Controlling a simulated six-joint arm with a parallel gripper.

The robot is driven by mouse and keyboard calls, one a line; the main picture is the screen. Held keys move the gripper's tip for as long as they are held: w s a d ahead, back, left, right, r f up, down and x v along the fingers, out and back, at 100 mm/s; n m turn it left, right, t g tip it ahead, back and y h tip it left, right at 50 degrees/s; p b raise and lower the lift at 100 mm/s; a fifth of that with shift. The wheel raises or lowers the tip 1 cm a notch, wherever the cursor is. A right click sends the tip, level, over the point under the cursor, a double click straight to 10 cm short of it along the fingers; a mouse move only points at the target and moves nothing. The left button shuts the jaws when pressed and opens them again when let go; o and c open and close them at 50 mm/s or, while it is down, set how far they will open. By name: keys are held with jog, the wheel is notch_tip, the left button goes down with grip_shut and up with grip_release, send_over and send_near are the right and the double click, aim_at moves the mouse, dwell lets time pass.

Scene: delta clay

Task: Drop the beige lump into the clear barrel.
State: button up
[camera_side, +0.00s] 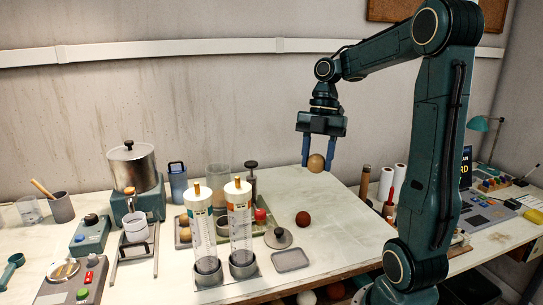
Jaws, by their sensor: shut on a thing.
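My gripper (319,164) is shut on a beige lump (316,163), a round ball held between the tips of its two blue fingers. It hangs in the air above the white table, well to the right of the clear vessels. Two tall clear cylinders with graduation marks, the left one (203,232) and the right one (240,225), stand upright in grey cups, with orange-tipped tops. A wider clear barrel (217,176) stands behind them, partly hidden by them. I cannot tell its contents.
A dark red ball (303,219) lies on the table (345,225) below my gripper. A round grey lid (279,238) and a small grey tray (291,260) lie nearby. A metal pot (133,165) stands at the left. The table's right part is mostly clear.

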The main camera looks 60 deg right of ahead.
jog(key=w+r+m+t+h, duration=0.1)
jog(key=w+r+m, duration=0.1)
jog(key=w+m, duration=0.6)
jog(key=w+d+r+m+t+h, duration=0.1)
jog(key=w+m, duration=0.7)
jog(key=w, duration=1.2)
jog(key=shift+w+r+t+h, duration=0.3)
jog(key=shift+w+r+t, duration=0.1)
jog(key=shift+r+t, duration=0.4)
jog(key=shift+f, duration=2.95)
jog(key=o, duration=1.1)
jog(key=shift+r, duration=0.1)
jog(key=shift+v, duration=3.7)
